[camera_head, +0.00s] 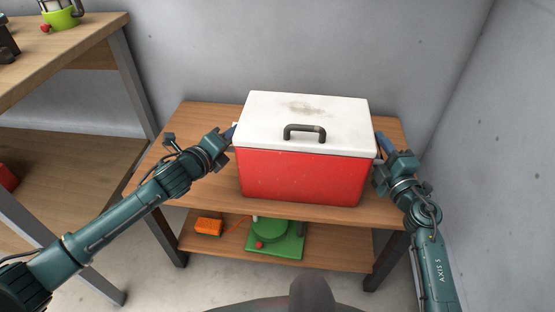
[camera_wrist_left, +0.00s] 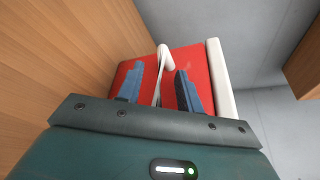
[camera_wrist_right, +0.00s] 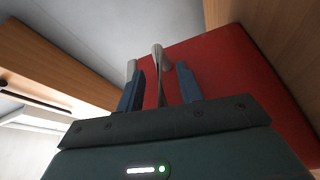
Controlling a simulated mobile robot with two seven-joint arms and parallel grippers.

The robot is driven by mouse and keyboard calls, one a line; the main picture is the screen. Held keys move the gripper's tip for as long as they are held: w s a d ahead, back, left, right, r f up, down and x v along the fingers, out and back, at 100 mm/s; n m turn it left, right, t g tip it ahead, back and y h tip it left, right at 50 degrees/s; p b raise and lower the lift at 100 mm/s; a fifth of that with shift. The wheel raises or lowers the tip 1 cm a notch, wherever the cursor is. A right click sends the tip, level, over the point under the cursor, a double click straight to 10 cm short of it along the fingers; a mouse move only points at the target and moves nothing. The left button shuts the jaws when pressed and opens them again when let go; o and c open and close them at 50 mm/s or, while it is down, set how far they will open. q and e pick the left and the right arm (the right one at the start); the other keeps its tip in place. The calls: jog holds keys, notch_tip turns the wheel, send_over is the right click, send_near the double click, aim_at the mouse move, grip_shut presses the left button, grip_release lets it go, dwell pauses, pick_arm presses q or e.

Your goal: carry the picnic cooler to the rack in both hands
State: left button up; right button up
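The picnic cooler (camera_head: 300,176), red with a white lid and a dark top handle, stands upright on a two-level wooden bench (camera_head: 176,140). My left gripper (camera_head: 231,132) is at its left side and my right gripper (camera_head: 380,144) at its right side. In the left wrist view, the blue fingers are apart, with a pale side handle (camera_wrist_left: 164,62) between them and gaps showing on both sides. In the right wrist view, the fingers are likewise apart around the other side handle (camera_wrist_right: 157,60). The fingertips' exact depth around the handles is hard to tell.
The bench's lower shelf holds a green object (camera_head: 275,238) and an orange box (camera_head: 208,226). Grey walls close in behind and right.

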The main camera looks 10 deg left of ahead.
pick_arm(q)
jog(key=v, duration=1.2)
pick_arm(e)
jog(key=v, duration=1.2)
